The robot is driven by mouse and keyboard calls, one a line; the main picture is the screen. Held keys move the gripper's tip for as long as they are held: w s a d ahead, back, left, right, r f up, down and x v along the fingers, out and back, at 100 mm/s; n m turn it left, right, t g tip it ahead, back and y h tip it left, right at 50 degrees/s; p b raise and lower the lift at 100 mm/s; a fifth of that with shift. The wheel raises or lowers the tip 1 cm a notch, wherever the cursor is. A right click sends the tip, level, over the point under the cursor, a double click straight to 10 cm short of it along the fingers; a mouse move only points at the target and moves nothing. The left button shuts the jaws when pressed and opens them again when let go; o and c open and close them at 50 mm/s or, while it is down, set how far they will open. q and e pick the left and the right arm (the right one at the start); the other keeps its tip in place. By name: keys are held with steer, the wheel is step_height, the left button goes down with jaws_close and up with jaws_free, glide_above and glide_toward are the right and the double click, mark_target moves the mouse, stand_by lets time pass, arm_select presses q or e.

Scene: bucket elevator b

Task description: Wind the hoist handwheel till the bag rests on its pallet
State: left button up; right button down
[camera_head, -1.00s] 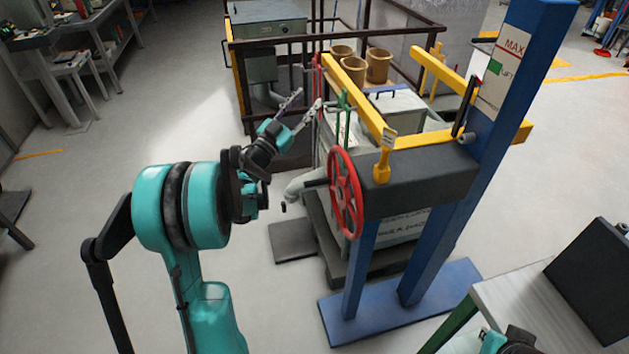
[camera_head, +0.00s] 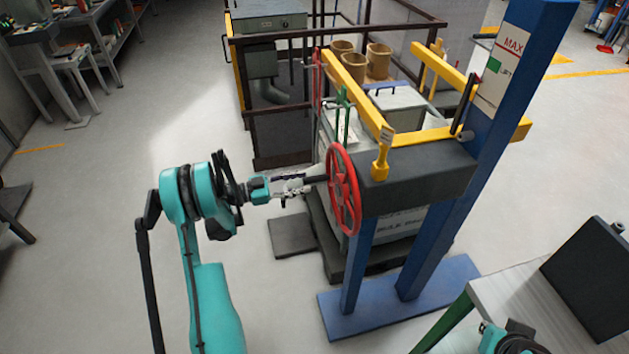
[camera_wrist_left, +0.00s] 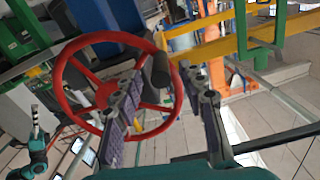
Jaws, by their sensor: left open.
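The red handwheel (camera_head: 343,190) is on the end of the dark hoist housing. Its dark handle (camera_head: 315,179) sticks out toward my left gripper (camera_head: 301,188). That gripper is open, its fingertips at the handle. In the left wrist view the handle (camera_wrist_left: 160,70) shows between and beyond the open fingers (camera_wrist_left: 165,100), with the wheel (camera_wrist_left: 98,88) behind; contact cannot be told. The grey bag (camera_head: 400,223) is below the yellow beams, partly hidden by the hoist. A dark pallet (camera_head: 340,263) is under it; whether they touch is hidden. My right arm shows at bottom right, its fingers unclear.
A blue post (camera_head: 500,130) with a MAX sign (camera_head: 507,58) stands on a blue base (camera_head: 405,300). Dark railings (camera_head: 280,140) are behind. A grey-topped table (camera_head: 510,310) with a black box (camera_head: 595,285) is at right.

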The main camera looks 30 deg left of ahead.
mark_target(326, 177)
arm_select(q)
steer(key=x, duration=0.5)
steer(key=shift+b, duration=0.4)
steer(key=shift+a, duration=0.1)
jaws_close()
